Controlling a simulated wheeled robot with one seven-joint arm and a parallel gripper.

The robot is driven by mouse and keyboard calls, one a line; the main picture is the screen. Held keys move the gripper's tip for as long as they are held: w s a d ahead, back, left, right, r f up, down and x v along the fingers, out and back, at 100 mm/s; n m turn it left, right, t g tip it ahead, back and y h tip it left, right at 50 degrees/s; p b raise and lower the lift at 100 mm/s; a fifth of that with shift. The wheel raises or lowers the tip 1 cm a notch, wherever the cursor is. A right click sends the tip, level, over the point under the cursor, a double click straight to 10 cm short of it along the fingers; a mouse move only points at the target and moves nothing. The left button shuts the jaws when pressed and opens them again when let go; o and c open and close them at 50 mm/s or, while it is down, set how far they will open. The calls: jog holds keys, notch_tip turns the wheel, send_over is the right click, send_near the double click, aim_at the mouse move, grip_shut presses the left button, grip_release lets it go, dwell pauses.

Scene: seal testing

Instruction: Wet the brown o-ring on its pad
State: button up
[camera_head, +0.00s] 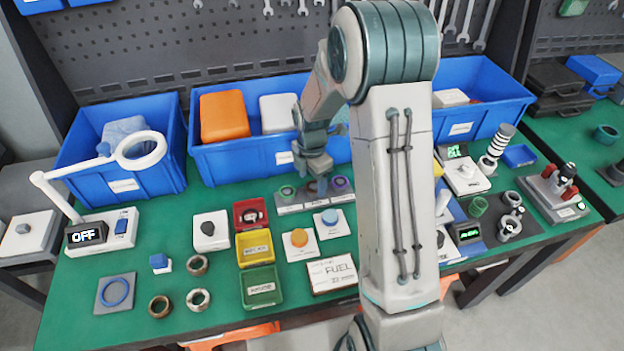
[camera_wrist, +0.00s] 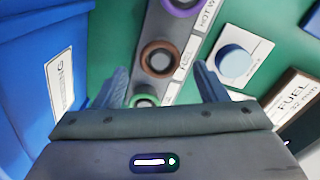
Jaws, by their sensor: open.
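The brown o-ring (camera_wrist: 160,58) lies on a grey strip (camera_wrist: 152,18), between a purple ring (camera_wrist: 181,3) and a green ring (camera_wrist: 143,101). In the head view the strip (camera_head: 290,208) sits on the green bench in front of the blue bins, and my gripper largely hides the brown o-ring. My gripper (camera_head: 318,186) points down over the strip. In the wrist view its two fingers (camera_wrist: 162,77) are apart on either side of the strip, with nothing held between them. I cannot tell the exact height of the fingertips above the o-ring.
A blue button (camera_head: 330,217) and an orange button (camera_head: 299,237) on white plates stand in front of the strip, near a FUEL block (camera_head: 332,273). Red, yellow and green trays (camera_head: 262,284) are to the left. A blue bin (camera_wrist: 40,62) is close beside my gripper.

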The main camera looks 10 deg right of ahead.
jog(key=shift+f, duration=0.6)
jog(key=c, duration=1.1)
jog(key=o, duration=0.4)
jog(key=shift+c, duration=0.9)
jog(key=shift+r, duration=0.1)
jog(key=shift+r, duration=0.1)
jog(key=shift+r+p, duration=1.2)
jog(key=shift+r, duration=0.4)
